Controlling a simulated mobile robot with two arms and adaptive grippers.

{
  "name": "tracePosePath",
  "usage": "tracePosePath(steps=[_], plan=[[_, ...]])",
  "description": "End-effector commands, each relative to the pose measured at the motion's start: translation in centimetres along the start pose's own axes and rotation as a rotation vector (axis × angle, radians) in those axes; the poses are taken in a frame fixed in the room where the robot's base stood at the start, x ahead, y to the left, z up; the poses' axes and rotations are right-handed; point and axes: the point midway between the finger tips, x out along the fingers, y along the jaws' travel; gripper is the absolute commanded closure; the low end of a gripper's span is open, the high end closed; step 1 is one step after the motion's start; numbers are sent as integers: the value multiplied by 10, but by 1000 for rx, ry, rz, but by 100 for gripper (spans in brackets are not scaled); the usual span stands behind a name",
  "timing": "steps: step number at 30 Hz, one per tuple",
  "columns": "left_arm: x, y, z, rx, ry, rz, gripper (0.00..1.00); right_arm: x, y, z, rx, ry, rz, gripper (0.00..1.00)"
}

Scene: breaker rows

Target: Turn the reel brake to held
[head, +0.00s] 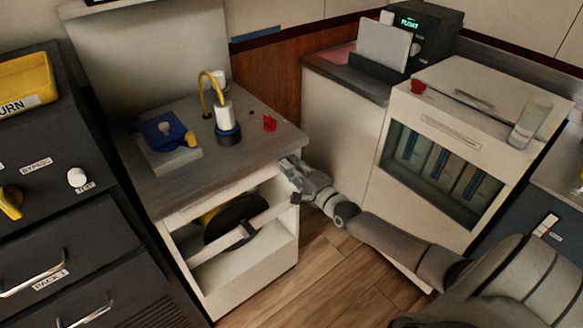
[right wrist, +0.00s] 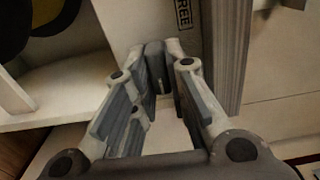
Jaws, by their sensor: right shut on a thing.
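The reel (head: 235,222), a black disc with some yellow, sits in the open front of the white cabinet (head: 262,268), with a pale bar across it. My right gripper (head: 290,172) is at the cabinet's upper right front corner, just under the worktop. In the right wrist view its fingers (right wrist: 157,68) are shut on a small dark part, which I take for the reel brake (right wrist: 153,60). A label ending in "REE" (right wrist: 184,14) is just beside it. The fingers hide most of the brake, so its exact angle is unclear. My left gripper is not in view.
On the worktop stand a blue box (head: 162,132), a white cylinder with a yellow hose (head: 225,118) and a red part (head: 269,123). A white breaker cabinet (head: 450,117) stands at the right, dark drawers (head: 65,250) at the left. Wood floor (head: 330,275) lies between.

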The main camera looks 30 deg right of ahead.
Motion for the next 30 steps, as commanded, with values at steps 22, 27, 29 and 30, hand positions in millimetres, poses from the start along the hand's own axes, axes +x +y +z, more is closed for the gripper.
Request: tracePosePath(steps=[22,27,29,30], plan=[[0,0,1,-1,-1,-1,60,-1,0,0,2,0,1,64],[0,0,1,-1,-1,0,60,-13,1,0,2,0,2,64],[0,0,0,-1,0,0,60,-21,2,0,3,0,3,64],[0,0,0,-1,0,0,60,-27,2,0,3,0,4,64]])
